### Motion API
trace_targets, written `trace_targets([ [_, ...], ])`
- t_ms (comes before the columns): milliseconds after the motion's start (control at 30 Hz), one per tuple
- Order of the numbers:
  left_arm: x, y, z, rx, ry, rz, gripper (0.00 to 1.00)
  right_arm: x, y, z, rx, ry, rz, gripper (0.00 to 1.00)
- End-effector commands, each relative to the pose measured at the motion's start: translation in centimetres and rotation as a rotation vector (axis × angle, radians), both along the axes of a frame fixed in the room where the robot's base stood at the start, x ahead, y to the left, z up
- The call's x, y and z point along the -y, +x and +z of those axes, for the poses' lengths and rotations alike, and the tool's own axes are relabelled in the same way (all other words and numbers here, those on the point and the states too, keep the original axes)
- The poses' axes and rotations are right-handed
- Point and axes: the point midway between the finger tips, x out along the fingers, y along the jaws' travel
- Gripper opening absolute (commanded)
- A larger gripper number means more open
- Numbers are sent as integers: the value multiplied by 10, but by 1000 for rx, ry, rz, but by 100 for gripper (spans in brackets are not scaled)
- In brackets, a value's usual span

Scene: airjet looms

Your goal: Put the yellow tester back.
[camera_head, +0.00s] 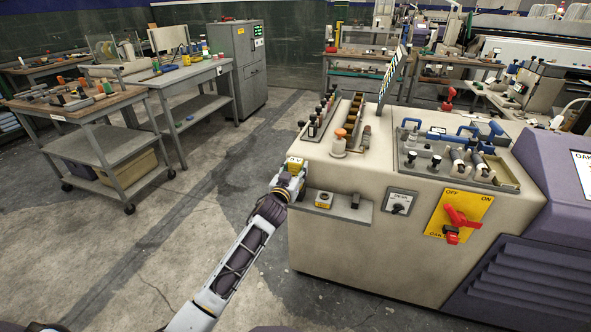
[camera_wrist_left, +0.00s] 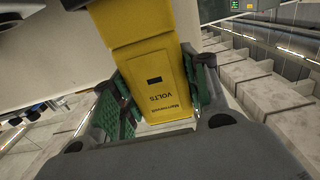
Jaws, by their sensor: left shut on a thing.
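The yellow tester (camera_head: 294,163) is held by my left gripper (camera_head: 291,180) at the left edge of the cream machine cabinet, near the left end of a small grey shelf (camera_head: 340,206). Whether the tester touches the cabinet cannot be told. My right gripper is not in view.
The cabinet top carries bottles, an orange-capped container (camera_head: 340,140) and a tool tray (camera_head: 455,160). A red switch (camera_head: 460,217) is on the front. Open floor lies left.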

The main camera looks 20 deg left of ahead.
Motion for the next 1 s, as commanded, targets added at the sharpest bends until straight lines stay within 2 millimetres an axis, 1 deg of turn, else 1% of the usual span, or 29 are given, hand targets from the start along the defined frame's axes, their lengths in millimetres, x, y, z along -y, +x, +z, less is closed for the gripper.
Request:
trace_targets([
  [400, 0, 0, -12, 1, 0, 0, 15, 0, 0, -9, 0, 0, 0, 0],
  [433, 0, 0, -12, 1, 0, 0, 46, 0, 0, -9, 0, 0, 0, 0],
  [600, 0, 0, -11, 1, 0, 0, 68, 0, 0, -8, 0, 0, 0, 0],
  [633, 0, 0, -11, 1, 0, 0, 70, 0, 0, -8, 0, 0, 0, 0],
  [867, 0, 0, -12, 0, 0, 0, 70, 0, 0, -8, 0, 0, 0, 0],
  [1000, 0, 0, -12, -1, 0, 0, 88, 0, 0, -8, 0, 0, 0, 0],
])
